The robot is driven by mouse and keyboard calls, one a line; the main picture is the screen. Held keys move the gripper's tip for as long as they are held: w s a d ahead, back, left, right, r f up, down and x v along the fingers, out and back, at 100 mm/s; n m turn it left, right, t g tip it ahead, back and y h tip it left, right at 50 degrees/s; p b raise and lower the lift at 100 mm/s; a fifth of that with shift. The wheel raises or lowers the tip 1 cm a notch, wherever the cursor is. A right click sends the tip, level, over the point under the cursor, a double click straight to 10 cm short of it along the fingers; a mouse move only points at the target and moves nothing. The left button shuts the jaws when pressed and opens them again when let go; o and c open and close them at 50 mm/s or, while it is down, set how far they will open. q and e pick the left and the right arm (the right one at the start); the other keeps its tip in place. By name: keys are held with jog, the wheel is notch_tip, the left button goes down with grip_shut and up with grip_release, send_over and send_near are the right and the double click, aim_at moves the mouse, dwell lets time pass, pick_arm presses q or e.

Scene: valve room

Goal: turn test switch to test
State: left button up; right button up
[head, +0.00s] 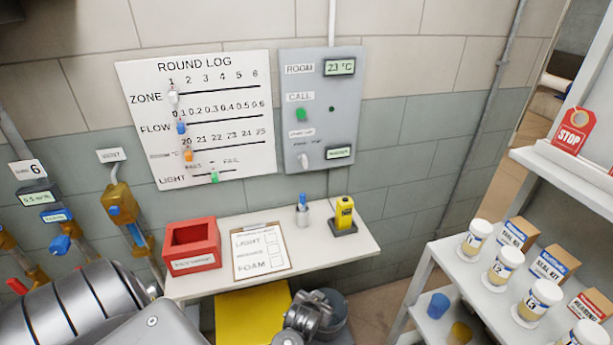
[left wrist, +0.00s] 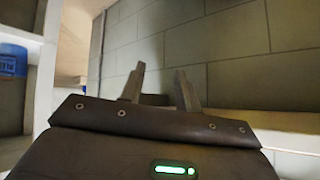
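A grey panel (head: 346,115) is on the wall at the upper middle of the head view. Low on its left side is a small white switch (head: 303,160) under a label too small to read surely. The switch's exact setting is hard to tell. A small green display (head: 340,153) sits to its right. My left gripper (left wrist: 160,82) shows in the left wrist view with its two fingers apart and nothing between them. It points towards tiled wall, and no switch shows there.
A white ROUND LOG board (head: 205,80) with sliders hangs left of the panel. A shelf table (head: 350,245) below carries a red box (head: 191,244), a clipboard (head: 262,251), a pen cup (head: 302,213) and a yellow device (head: 343,214). Shelves with jars (head: 475,238) stand at right.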

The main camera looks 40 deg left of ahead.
pick_arm(q)
jog(key=w+a+r+n+t+y+p, duration=0.1)
jog(key=w+r+n, duration=0.15)
jog(key=r, duration=0.65)
jog(key=w+a+r+n+t+y+p, duration=0.15)
jog(key=w+r, duration=0.25)
jog(key=r, duration=0.6)
jog(key=n+y, duration=0.5)
jog(key=y, duration=0.4)
send_near(306, 160)
jog(key=shift+g, duration=0.45)
jog(key=x, duration=0.3)
jog(key=p+x, duration=0.1)
jog(key=x, duration=0.6)
jog(key=shift+w+d+r+p, duration=0.15)
jog(key=shift+r+p, duration=0.2)
jog(key=shift+p, duration=0.05)
grip_shut()
